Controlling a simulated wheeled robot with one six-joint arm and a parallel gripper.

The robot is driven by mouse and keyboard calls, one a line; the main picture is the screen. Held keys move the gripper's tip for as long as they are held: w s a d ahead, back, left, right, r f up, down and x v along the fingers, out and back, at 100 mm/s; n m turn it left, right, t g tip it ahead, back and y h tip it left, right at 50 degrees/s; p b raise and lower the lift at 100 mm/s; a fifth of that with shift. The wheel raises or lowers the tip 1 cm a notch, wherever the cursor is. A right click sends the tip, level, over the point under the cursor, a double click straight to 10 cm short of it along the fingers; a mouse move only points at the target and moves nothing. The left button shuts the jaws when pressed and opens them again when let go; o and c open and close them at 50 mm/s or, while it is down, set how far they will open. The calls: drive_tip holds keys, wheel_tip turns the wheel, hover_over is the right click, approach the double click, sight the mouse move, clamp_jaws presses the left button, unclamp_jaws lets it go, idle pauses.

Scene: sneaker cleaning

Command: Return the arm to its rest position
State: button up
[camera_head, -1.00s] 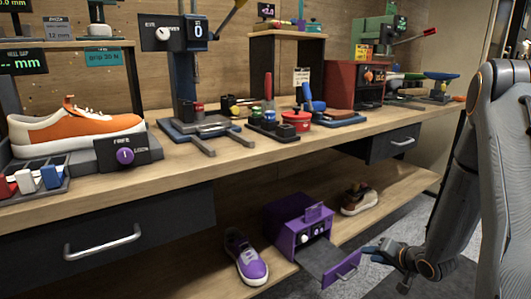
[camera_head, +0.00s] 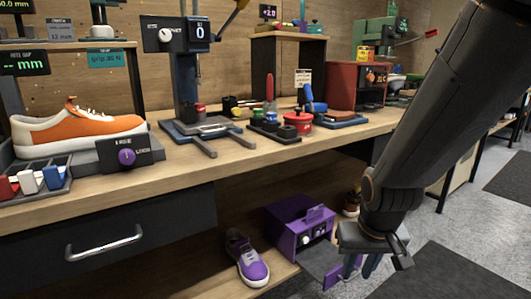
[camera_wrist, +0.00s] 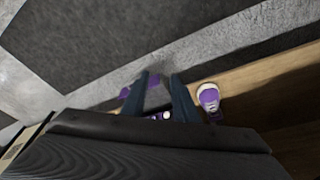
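My gripper (camera_head: 361,268) hangs from my raised arm at the right, its fingers pointing down in front of the purple box. In the wrist view its two dark fingers (camera_wrist: 160,82) stand apart with nothing held between them. The purple box (camera_head: 297,226) sits on the lower shelf with its front open; the dark front panel (camera_head: 320,262) sticks out and my fingers overlap its purple end in the picture. I cannot tell whether they touch. A purple-and-white sneaker (camera_head: 245,258) stands left of the box and also shows in the wrist view (camera_wrist: 208,97).
A brown shoe (camera_head: 351,202) behind the box is partly hidden by my arm. The bench top (camera_head: 200,168) above holds an orange-and-white sneaker (camera_head: 80,132), a press (camera_head: 184,75) and a red machine (camera_head: 356,84). Grey floor (camera_head: 465,215) is open at the right.

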drive_tip(key=s+a+r+n+g, duration=0.2)
drive_tip(key=s+a+n, duration=0.1)
drive_tip(key=s+a, duration=0.55)
drive_tip(key=s+a+r+n+g, duration=0.1)
drive_tip(key=s+a+n, duration=0.4)
drive_tip(key=a, duration=0.6)
drive_tip(key=d+r+m+p, duration=0.3)
drive_tip(key=d+r+p, duration=0.6)
drive_tip(key=r+p, duration=0.2)
drive_tip(key=s+d+r+m+p, duration=0.1)
drive_tip(key=d+r+m+p, duration=0.3)
drive_tip(key=d+r+p, duration=0.5)
wheel_tip(320, 180, up, 3)
drive_tip(key=p, duration=0.6)
drive_tip(key=shift+s+m, duration=0.25)
drive_tip(key=shift+m, duration=0.05)
drive_tip(key=shift+r, duration=0.1)
